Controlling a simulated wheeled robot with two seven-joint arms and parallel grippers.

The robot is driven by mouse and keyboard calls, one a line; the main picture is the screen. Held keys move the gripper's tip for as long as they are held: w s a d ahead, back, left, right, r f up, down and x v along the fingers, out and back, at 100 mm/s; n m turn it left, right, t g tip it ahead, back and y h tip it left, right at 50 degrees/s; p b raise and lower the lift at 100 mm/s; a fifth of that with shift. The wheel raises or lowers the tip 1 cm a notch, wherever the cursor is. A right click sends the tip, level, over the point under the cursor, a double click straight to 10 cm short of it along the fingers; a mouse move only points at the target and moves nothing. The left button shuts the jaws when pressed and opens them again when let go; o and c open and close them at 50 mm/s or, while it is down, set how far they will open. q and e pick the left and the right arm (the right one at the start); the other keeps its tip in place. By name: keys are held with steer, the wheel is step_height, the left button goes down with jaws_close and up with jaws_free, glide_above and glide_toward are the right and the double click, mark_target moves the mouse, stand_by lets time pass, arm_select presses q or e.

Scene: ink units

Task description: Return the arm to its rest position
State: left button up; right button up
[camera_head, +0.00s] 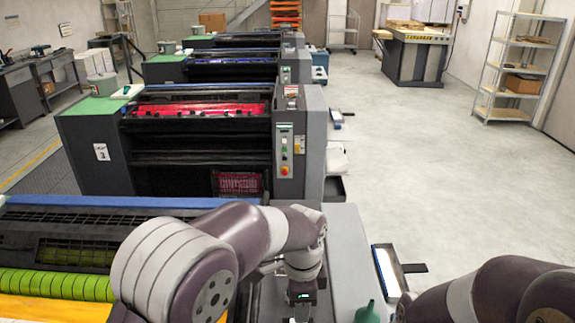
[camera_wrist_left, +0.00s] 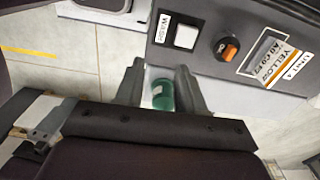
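My left arm reaches in from the bottom left of the head view, over the nearest ink unit. Its wrist end points down beside the grey side panel, and its fingers are mostly hidden there. In the left wrist view my left gripper (camera_wrist_left: 158,78) is open, its two dark fingers apart. A green bottle (camera_wrist_left: 163,95) shows in the gap between them, apparently beyond the fingers and not gripped. A green bottle top (camera_head: 367,313) also shows at the bottom edge of the head view. My right arm enters at the bottom right; its gripper is out of view.
A tray (camera_head: 390,270) sticks out right of the nearest unit. More ink units (camera_head: 230,140) stand behind. The floor at right is clear.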

arm_select(q)
steer(key=s+a+f+n+b, duration=0.3)
steer(key=s+a+f+n, duration=0.2)
steer(key=a+n, duration=0.3)
steer(key=s+a+f+n+t+b, duration=0.1)
steer(key=s+a+f+n+b, duration=0.3)
steer(key=a, duration=0.9)
steer(key=s+f+n, duration=0.1)
steer(key=s+n, duration=0.2)
steer(key=n, duration=0.2)
steer(key=shift+s, duration=0.25)
